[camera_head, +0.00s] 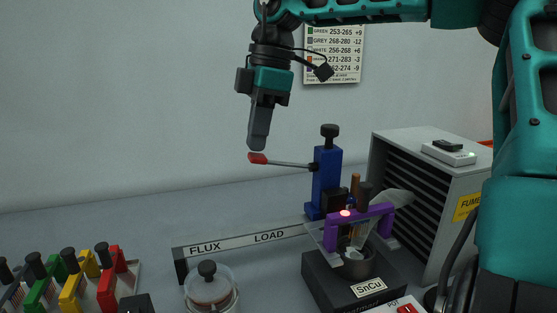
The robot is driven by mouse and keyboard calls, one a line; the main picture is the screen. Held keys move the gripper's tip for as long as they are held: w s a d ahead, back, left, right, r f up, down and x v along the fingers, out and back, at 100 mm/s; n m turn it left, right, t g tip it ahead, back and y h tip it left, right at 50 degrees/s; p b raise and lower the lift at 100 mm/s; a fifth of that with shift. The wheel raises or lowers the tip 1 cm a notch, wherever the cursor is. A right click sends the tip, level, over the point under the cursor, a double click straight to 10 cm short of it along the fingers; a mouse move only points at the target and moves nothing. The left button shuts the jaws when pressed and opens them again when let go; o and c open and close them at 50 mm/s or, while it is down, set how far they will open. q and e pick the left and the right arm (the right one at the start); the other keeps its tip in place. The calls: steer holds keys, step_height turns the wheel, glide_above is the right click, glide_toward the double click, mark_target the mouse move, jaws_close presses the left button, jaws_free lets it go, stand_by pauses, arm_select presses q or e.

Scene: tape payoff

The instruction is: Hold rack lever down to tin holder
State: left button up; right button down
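The rack lever (290,164) is a thin grey rod with a red tip (257,158). It runs left from a blue post (327,180) with a black knob and looks close to level. My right gripper (258,143) points down just above the red tip; its fingers show as one block with no gap. Whether they touch the tip is unclear. A purple holder (375,213) sits over the solder pot (358,266), beside the post, with clear plates hanging from it. The black pot base (325,287) is marked SnCu. My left gripper is out of view.
A rail (225,246) marked FLUX and LOAD runs left of the post. A lidded jar (209,290) stands in front. Coloured holders (75,282) stand at lower left. A grey slatted fume unit (432,190) stands right of the post, near my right arm.

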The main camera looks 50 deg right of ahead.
mark_target(260, 156)
steer(key=shift+f+b, duration=0.5)
steer(key=shift+f, duration=0.3)
steer(key=shift+f+b, duration=0.45)
steer(key=shift+f, duration=0.15)
steer(key=shift+f+b, duration=1.05)
steer(key=shift+f, duration=0.45)
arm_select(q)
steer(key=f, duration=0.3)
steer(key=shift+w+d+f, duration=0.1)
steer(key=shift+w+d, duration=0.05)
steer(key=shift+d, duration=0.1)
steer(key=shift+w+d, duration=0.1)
arm_select(e)
steer(key=shift+r, duration=0.1)
stand_by(0.6)
